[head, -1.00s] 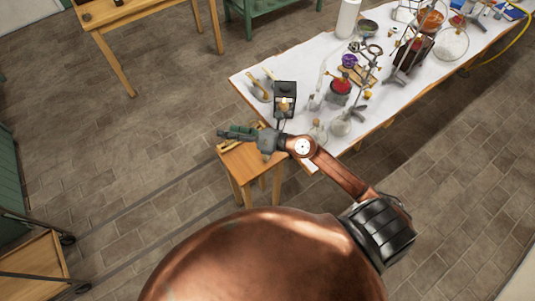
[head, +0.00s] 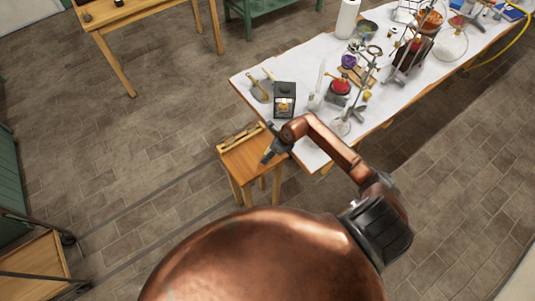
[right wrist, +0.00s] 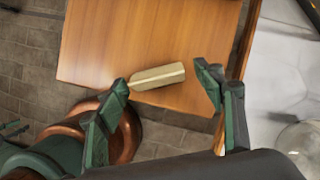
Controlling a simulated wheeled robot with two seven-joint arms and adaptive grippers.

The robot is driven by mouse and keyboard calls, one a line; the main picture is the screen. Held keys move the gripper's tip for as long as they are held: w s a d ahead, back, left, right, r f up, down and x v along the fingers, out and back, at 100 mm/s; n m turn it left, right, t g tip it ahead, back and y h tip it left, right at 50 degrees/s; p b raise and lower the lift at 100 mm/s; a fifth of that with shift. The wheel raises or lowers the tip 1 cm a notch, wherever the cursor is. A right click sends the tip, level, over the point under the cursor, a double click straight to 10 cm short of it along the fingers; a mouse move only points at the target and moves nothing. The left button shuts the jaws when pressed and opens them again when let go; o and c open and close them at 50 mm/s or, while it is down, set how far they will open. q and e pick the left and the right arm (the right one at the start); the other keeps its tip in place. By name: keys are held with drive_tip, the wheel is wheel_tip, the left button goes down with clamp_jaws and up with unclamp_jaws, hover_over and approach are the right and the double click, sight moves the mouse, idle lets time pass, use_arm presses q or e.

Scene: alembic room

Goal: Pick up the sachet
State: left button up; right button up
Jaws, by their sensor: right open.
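A pale beige sachet (right wrist: 157,77) lies flat near the edge of a small wooden stool (right wrist: 120,40) in the right wrist view. My right gripper (right wrist: 166,83) is open, with one dark green finger on each side of the sachet. The left finger's tip appears very close to the sachet's left end; I cannot tell whether it touches. In the head view the right gripper (head: 267,157) points down over the right part of the stool (head: 243,163). I cannot make out the sachet there. My left gripper is not in view.
A long table (head: 312,142) with a white top stands right beside the stool. A narrow wooden item (head: 240,137) lies along the stool's back edge.

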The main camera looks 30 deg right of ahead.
drive_tip(key=shift+x, duration=1.15)
drive_tip(key=shift+c, duration=0.6)
drive_tip(key=c, duration=1)
